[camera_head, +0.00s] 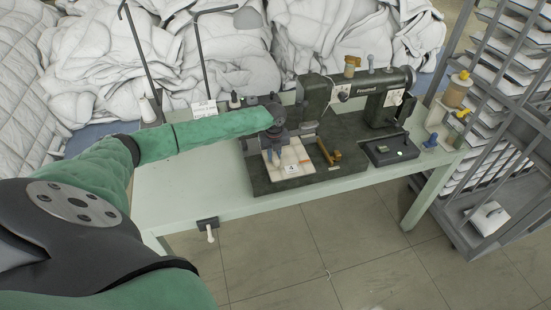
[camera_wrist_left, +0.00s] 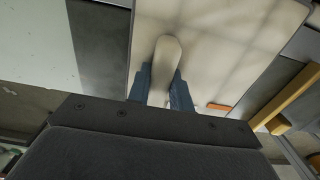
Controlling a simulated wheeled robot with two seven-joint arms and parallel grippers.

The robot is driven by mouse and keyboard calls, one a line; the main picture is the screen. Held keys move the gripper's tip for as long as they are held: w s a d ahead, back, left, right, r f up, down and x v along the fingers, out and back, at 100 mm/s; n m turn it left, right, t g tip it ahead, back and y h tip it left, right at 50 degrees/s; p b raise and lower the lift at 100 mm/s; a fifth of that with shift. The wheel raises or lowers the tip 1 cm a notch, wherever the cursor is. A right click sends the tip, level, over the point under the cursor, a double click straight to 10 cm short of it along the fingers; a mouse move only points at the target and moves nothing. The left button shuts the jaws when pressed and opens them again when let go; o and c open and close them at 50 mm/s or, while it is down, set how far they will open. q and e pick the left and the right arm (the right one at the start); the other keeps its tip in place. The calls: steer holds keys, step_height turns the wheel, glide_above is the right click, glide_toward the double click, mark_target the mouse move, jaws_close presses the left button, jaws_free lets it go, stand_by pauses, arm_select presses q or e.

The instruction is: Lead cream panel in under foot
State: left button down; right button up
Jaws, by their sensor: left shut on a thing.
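The cream panel (camera_head: 297,154) lies flat on the dark bed (camera_head: 325,176) of the green sewing machine (camera_head: 318,93). It fills much of the left wrist view (camera_wrist_left: 220,45). My left gripper (camera_head: 271,153) is over the panel's left part. In the left wrist view its blue fingers (camera_wrist_left: 164,92) are shut on a pale rounded grip (camera_wrist_left: 166,65) that seems to belong to the panel. The machine's foot cannot be made out in either view. My right gripper is not in view.
A brass-coloured guide (camera_head: 328,152) stands just right of the panel. A control box (camera_head: 390,150) and thread spools (camera_head: 456,90) are at the table's right. Heaped white duvets (camera_head: 200,55) lie behind. The pale green table (camera_head: 185,200) is bare at the front left.

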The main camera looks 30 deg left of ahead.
arm_select(q)
steer(key=shift+w+a+f, duration=0.1)
steer(key=shift+w+a, duration=0.45)
steer(key=shift+a, duration=0.1)
steer(key=shift+w+a+b, duration=0.3)
steer(key=shift+a, duration=0.1)
steer(key=c, duration=1.3)
jaws_free()
steer(key=shift+o, duration=0.7)
steer(key=shift+r, duration=0.2)
step_height(320, 180, up, 6)
steer(key=b, duration=0.3)
steer(key=shift+w+r, duration=0.1)
steer(key=shift+r, duration=0.65)
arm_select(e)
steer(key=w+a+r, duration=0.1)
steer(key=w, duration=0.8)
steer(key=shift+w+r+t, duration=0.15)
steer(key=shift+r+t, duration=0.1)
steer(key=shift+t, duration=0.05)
